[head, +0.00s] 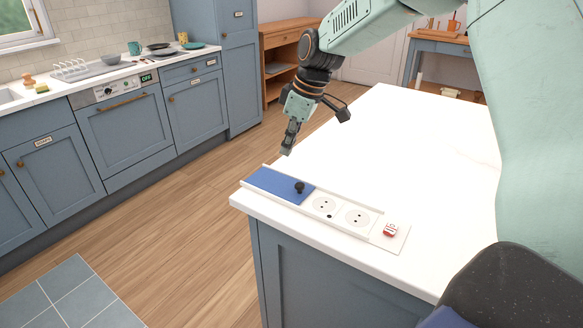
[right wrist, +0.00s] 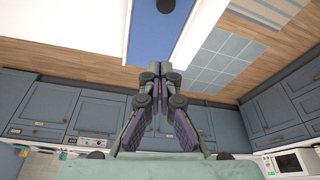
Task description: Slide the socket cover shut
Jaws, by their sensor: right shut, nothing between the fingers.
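The blue socket cover (head: 272,183) lies at the left part of a white socket strip (head: 262,194) on the counter's near edge. Its black knob (head: 299,187) stands near the cover's right end. To the right of the cover, two round sockets (head: 325,204) (head: 357,217) are uncovered. My right gripper (head: 286,151) is shut and empty, above the counter and behind the cover, apart from the knob. In the right wrist view the shut fingertips (right wrist: 160,68) point toward the blue cover (right wrist: 152,38), with its knob (right wrist: 166,5) at the top edge. My left gripper is not in view.
A red rocker switch (head: 390,230) sits on a plate at the strip's right end. The white counter (head: 400,145) behind the strip is clear. Blue kitchen cabinets (head: 130,130) stand across the wooden floor. My own pale green arm fills the right side.

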